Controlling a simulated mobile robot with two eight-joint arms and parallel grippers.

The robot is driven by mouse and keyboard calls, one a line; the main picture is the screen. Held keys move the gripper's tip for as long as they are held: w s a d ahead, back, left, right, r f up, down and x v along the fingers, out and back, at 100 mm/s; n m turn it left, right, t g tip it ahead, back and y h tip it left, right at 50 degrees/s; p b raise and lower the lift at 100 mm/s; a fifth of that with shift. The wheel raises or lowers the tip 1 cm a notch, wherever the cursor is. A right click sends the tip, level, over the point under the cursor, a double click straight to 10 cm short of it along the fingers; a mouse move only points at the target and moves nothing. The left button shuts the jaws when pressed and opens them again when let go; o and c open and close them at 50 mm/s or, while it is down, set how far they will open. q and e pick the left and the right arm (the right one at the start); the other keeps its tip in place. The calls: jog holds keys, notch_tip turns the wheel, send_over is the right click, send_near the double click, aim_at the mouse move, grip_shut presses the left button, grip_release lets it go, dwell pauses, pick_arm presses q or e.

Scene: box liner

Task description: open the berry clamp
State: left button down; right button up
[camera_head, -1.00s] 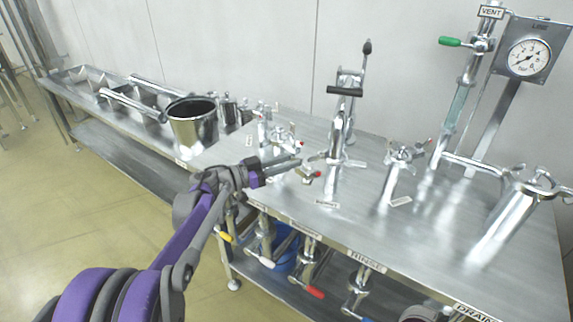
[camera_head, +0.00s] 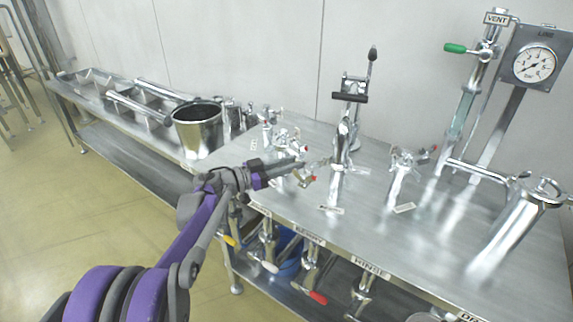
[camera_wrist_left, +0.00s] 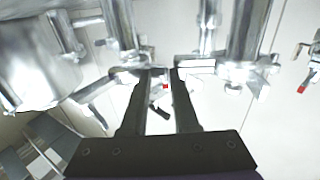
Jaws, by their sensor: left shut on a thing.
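My left gripper (camera_head: 303,163) reaches in from the left at the small metal clamp fittings beside the central upright pipe (camera_head: 340,170). It is shut on a part of a silver clamp (camera_head: 308,176) with a red-tipped handle. In the left wrist view, the two dark fingers of the gripper (camera_wrist_left: 160,75) point at the metal fittings, and a small red tip (camera_wrist_left: 165,87) shows between them. The fingers partly hide the held part. My right gripper is not in view.
The metal table (camera_head: 420,250) carries a right-hand clamp fitting (camera_head: 403,170), a slanted cylinder (camera_head: 512,225) and a pressure gauge (camera_head: 537,63). A steel pot (camera_head: 196,135) stands at the left. Several valves with coloured handles hang under the front edge.

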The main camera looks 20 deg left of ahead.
aim_at(306, 167)
pick_arm(q)
jog(key=c, duration=1)
grip_release()
jog(key=shift+w+d+r, duration=0.15)
jog(key=shift+w+d, duration=0.1)
jog(key=shift+d, duration=0.15)
jog(key=shift+s+d+n+t+y, duration=1)
jog(key=shift+s+d+n+y, duration=0.15)
jog(key=shift+s+y, duration=0.1)
jog(key=d+n+y, duration=0.1)
jog(key=n+t+y, duration=0.1)
jog(key=y, duration=0.1)
jog(key=d+n+y, duration=0.1)
jog(key=shift+s+d+t+y, duration=0.3)
jog(key=shift+d+t+y, duration=0.05)
jog(key=shift+t, duration=0.05)
jog(key=shift+d+n+y+p, duration=0.2)
jog(key=shift+n+y+p, duration=0.2)
jog(key=shift+y, duration=0.2)
jog(key=shift+s+d+n+t+y+p, duration=0.15)
jog(key=shift+n+y, duration=0.3)
jog(key=shift+y, duration=0.25)
jog(key=shift+s+d+n+t+y+p, duration=0.15)
jog(key=shift+n+y, duration=0.25)
jog(key=shift+y, duration=0.3)
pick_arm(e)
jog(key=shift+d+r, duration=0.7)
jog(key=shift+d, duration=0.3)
